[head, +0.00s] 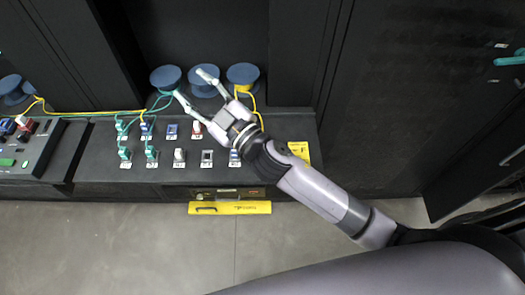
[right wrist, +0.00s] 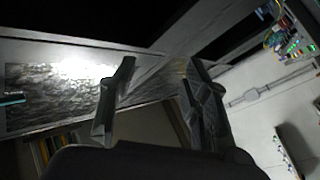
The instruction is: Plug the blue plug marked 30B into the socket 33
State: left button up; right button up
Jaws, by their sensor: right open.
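A dark panel (head: 110,173) carries two rows of labelled sockets with small plugs. The labels are too small to read, so I cannot tell which is 30B or which socket is 33. An empty-looking grey socket (head: 207,158) is in the front row. My right gripper (head: 192,87) is open and empty, its fingers over the back of the panel near the spools. It also shows open in the right wrist view (right wrist: 156,88). My left gripper is not in view.
Blue spools (head: 165,76) stand along the back, with teal and yellow cables running from them. A red-and-white plug (head: 196,130) and a white plug (head: 179,156) stand close by. A yellow bar (head: 230,208) runs below the front edge.

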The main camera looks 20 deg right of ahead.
jog(key=s+a+r+n+g+y, duration=0.2)
jog(key=s+a+n+g+y, duration=0.65)
jog(key=a+n+g, duration=0.5)
notch_tip(320, 180, down, 8)
jog(key=s+d+f+n+g+h, duration=0.1)
jog(key=s+d+n+g+h, duration=0.15)
jog(key=n+g+h, duration=0.4)
jog(key=w+d+f+n+t+h, duration=0.1)
jog(key=w+d+f+n+h, duration=0.15)
jog(key=d+f+h, duration=0.4)
jog(key=w+d+h, duration=0.2)
jog(key=d, duration=0.4)
jog(key=w+d+f+m+t+h, duration=0.1)
jog(key=w+d, duration=0.1)
jog(key=d, duration=0.4)
jog(key=w+d+f+h, duration=0.1)
jog(key=w+d+h, duration=0.1)
jog(key=d, duration=0.4)
jog(key=shift+w+d+f+m+h, duration=0.1)
jog(key=shift+d+f+m+h, duration=0.15)
jog(key=shift+m+h, duration=0.1)
jog(key=shift+f, duration=0.1)
